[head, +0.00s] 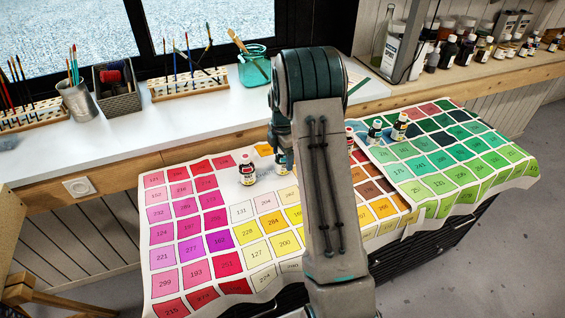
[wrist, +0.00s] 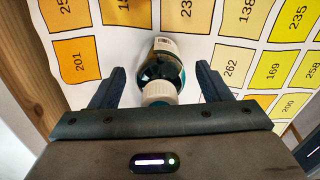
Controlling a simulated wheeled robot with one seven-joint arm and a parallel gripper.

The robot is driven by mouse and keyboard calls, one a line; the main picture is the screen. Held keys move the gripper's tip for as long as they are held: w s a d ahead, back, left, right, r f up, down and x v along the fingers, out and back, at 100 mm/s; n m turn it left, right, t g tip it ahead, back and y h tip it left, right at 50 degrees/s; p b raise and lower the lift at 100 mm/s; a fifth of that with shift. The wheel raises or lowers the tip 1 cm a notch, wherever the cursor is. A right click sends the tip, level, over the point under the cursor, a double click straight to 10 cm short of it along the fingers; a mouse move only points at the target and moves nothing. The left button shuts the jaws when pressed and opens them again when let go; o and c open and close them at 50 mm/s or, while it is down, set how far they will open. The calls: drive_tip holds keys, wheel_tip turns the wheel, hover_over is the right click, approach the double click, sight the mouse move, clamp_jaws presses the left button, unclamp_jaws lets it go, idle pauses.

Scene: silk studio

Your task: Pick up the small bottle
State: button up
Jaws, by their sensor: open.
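In the wrist view a small bottle (wrist: 162,62) with a cream cap and dark teal contents stands between the fingers of my gripper (wrist: 160,74). The fingers are open, with a gap on each side of the bottle. In the head view my arm covers most of the gripper and part of a small bottle (head: 284,164) beside it. Another small dark bottle (head: 247,168) with a white label stands just to the left on the colour chart (head: 222,217).
More small bottles stand to the right on the chart, two on the green part (head: 400,126). A white counter (head: 150,128) runs behind, with brush holders, a metal cup (head: 77,101) and a teal jar (head: 254,68). A shelf of paint bottles (head: 466,52) is at the back right.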

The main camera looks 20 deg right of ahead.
drive_tip(key=shift+f, duration=0.1)
drive_tip(key=shift+c, duration=0.3)
drive_tip(key=c, duration=1.1)
